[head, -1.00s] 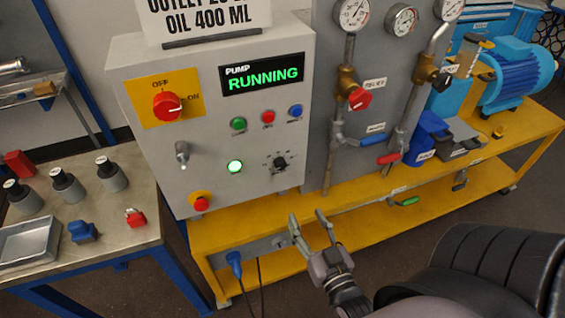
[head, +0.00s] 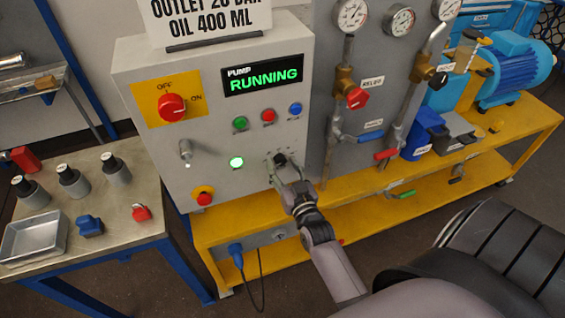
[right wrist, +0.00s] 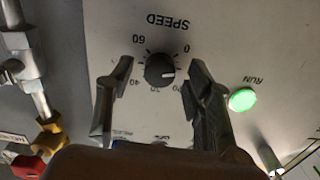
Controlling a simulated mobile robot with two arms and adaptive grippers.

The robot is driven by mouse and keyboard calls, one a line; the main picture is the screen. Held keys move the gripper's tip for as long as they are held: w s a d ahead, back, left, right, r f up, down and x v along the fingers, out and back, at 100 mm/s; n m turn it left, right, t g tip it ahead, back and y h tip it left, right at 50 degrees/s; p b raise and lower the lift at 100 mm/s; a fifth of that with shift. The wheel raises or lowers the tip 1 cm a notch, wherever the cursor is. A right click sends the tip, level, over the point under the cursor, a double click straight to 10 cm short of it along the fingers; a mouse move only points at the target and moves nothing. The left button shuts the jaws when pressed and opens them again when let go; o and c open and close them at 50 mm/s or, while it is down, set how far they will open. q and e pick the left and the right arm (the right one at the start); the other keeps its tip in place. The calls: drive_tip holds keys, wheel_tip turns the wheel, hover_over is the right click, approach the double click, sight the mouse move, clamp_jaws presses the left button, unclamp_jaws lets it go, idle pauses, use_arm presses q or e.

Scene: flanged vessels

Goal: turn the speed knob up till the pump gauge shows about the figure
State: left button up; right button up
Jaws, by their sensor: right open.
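The black speed knob (head: 280,159) is on the lower right of the grey control panel (head: 215,130). In the right wrist view the knob (right wrist: 160,70) sits between my right gripper's two fingers, with a visible gap on each side. Its white mark points right and slightly down, towards the low end of the scale. My right gripper (head: 284,167) is open at the panel face. Three round gauges (head: 352,14), (head: 399,20), (head: 446,8) are at the top right; their needles are too small to read. My left gripper is out of view.
The display (head: 262,75) reads PUMP RUNNING, and the green run lamp (head: 236,162) is lit, left of the knob. A red emergency button (head: 204,198) and a toggle switch (head: 186,150) are also on the panel. A sign (head: 205,18) above gives outlet and oil figures. Pipes with valves (head: 356,98) stand to the right.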

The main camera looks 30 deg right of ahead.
drive_tip(key=shift+w+d, duration=0.1)
drive_tip(key=shift+w, duration=0.3)
drive_tip(key=shift+c, duration=0.3)
clamp_jaws()
drive_tip(key=shift+m+p, duration=0.35)
drive_tip(key=shift+m, duration=1.05)
